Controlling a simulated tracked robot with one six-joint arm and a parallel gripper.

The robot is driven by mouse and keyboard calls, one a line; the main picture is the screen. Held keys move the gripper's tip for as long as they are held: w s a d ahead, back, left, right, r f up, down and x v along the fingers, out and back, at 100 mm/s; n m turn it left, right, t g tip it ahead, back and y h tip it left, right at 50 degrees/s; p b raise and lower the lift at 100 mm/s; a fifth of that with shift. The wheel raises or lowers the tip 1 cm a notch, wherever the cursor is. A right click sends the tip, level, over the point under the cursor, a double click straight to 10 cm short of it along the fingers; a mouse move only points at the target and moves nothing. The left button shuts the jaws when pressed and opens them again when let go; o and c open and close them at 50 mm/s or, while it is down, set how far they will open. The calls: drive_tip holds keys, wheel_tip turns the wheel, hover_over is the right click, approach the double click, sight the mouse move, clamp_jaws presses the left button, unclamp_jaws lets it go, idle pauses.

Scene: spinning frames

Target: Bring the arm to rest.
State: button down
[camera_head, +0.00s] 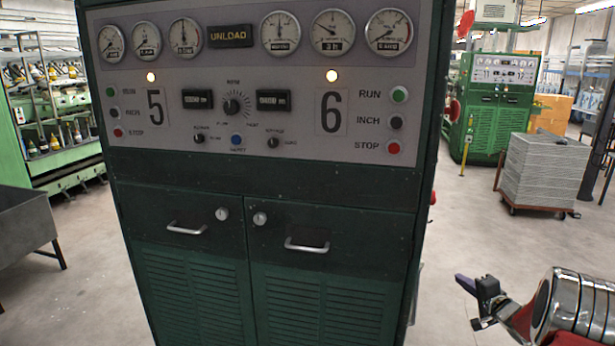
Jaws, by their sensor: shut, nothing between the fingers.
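My gripper (470,302) is at the lower right of the head view, in front of and to the right of the green machine cabinet. Its dark fingers point left and are shut with nothing between them. It is held in the air over the grey floor, apart from the cabinet. Part of my arm, with shiny metal rings and red parts, runs off the right edge. The rest of the arm is out of view.
A green control cabinet (280,185) with gauges and buttons fills the middle. A grey stacked cart (551,172) stands on the right, and another green machine (495,105) is behind it. A metal trough (25,225) is at left. Floor (490,230) right of the cabinet is clear.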

drive_tip(key=s+d+f+n+g+h, duration=0.3)
drive_tip(key=s+d+f+g+h, duration=0.25)
drive_tip(key=s, duration=0.35)
drive_tip(key=s+a+r+n+g, duration=0.1)
drive_tip(key=s+a+n+g, duration=0.15)
drive_tip(key=s, duration=0.25)
drive_tip(key=s+a+r+n+y, duration=0.1)
drive_tip(key=s+a+r+n, duration=0.2)
drive_tip(key=s+a+r, duration=0.4)
drive_tip(key=s+a+r+n+g+y, duration=0.1)
drive_tip(key=s+a+r+n, duration=0.1)
drive_tip(key=s+a+r, duration=0.5)
drive_tip(key=s+a+r+n+y, duration=0.1)
drive_tip(key=s+a+r+n, duration=0.2)
drive_tip(key=s+a, duration=1.4)
drive_tip(key=a+r, duration=0.4)
drive_tip(key=a, duration=0.2)
drive_tip(key=shift+r+n+y, duration=0.15)
drive_tip(key=shift+n+y, duration=0.2)
drive_tip(key=shift+a, duration=0.15)
